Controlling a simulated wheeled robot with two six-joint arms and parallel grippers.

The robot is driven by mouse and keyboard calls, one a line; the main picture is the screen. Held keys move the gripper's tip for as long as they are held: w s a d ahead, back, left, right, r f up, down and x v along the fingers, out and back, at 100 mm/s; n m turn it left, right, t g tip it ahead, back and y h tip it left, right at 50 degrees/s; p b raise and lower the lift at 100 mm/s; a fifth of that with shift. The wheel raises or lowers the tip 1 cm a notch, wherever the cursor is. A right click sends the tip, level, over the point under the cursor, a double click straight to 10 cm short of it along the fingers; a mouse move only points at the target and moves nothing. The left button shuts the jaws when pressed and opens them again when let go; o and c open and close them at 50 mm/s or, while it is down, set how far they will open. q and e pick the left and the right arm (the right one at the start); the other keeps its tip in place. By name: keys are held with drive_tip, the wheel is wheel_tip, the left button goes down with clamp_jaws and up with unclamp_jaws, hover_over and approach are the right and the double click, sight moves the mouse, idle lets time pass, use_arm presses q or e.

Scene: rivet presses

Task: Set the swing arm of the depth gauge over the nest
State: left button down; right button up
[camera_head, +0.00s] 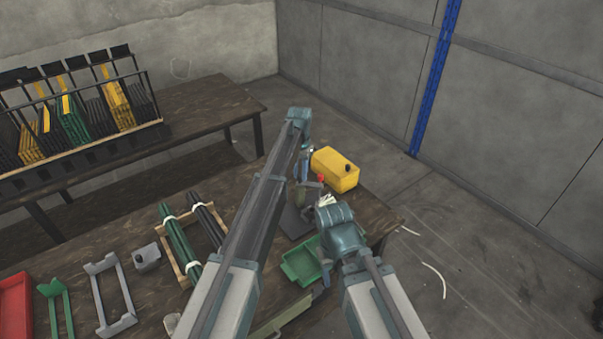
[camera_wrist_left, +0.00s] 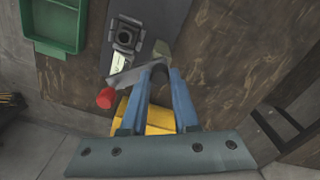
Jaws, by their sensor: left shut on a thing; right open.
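The depth gauge stands on the dark table beside the yellow box. Its grey swing arm (camera_wrist_left: 128,76) shows in the left wrist view, with a red knob (camera_wrist_left: 105,97) at its left; the knob also shows in the head view (camera_head: 321,179). The nest (camera_wrist_left: 125,37), a dark square block with a round hole, lies ahead of the swing arm. My left gripper (camera_wrist_left: 160,72) is shut on the swing arm, its blue fingertips close together. My right gripper (camera_head: 325,270) is open beside the green tray, mostly hidden by its own wrist.
The yellow box (camera_head: 335,170) stands close behind the gauge. A green tray (camera_head: 301,262) lies near the table's right edge. Dark and green rods (camera_head: 180,243) lie in a wooden holder at the left. A rack of yellow, green and black parts (camera_head: 75,122) stands on the back table.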

use_arm(q)
drive_tip(key=m, duration=0.4)
drive_tip(key=shift+m, duration=2)
drive_tip(key=c, duration=0.7)
unclamp_jaws()
drive_tip(key=shift+o, duration=0.2)
drive_tip(key=shift+r, duration=0.1)
wheel_tip(320, 180, up, 14)
drive_tip(key=p, duration=1.3)
drive_tip(key=shift+f+p, duration=0.2)
drive_tip(key=shift+p, duration=0.2)
